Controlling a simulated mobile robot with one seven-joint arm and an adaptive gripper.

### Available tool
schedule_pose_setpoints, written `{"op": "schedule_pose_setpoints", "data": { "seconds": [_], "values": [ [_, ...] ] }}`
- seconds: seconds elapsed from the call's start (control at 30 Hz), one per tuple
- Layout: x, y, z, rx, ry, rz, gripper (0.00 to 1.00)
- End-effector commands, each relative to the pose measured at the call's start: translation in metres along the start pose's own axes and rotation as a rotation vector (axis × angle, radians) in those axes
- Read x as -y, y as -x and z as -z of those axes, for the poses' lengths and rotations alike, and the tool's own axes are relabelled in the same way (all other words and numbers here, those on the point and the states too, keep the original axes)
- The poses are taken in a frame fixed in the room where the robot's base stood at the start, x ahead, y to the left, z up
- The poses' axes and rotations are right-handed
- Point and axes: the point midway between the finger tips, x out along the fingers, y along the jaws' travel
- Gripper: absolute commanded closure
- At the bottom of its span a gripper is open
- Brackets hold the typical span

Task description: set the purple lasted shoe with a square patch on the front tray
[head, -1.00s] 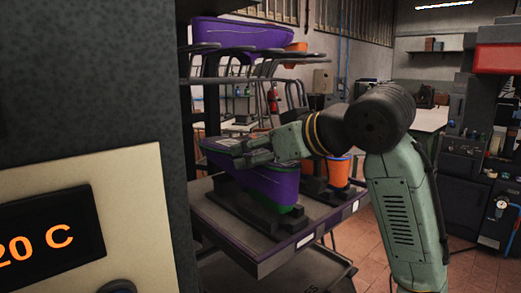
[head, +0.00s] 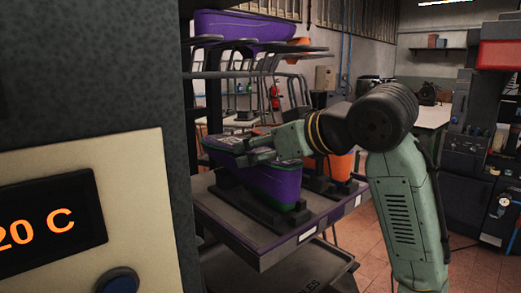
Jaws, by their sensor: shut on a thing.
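A purple lasted shoe (head: 270,184) with a green lower edge is on the rack's tray-like shelf (head: 258,256), over a dark stand. My gripper (head: 245,150) is at the shoe's top and shut on it, reaching in from the right. Whether a square patch is on this shoe cannot be made out. Whether the shoe rests on the stand or hangs just above it is hard to tell. Another purple shoe (head: 243,27) sits on the upper wire rack.
A dark machine with a cream panel and temperature display (head: 50,225) fills the left side. An orange item (head: 340,165) is behind my gripper on the same shelf. A lower tray (head: 310,270) lies beneath. A dark machine (head: 480,170) stands at right.

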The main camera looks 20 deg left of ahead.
Motion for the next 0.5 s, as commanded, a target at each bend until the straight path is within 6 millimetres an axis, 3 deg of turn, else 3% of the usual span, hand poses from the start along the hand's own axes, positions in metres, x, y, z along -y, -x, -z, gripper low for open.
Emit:
{"op": "schedule_pose_setpoints", "data": {
  "seconds": [0.5],
  "values": [
    [0.0003,-0.0023,-0.0059,-0.004,0.001,0.000,1.00]
  ]
}}
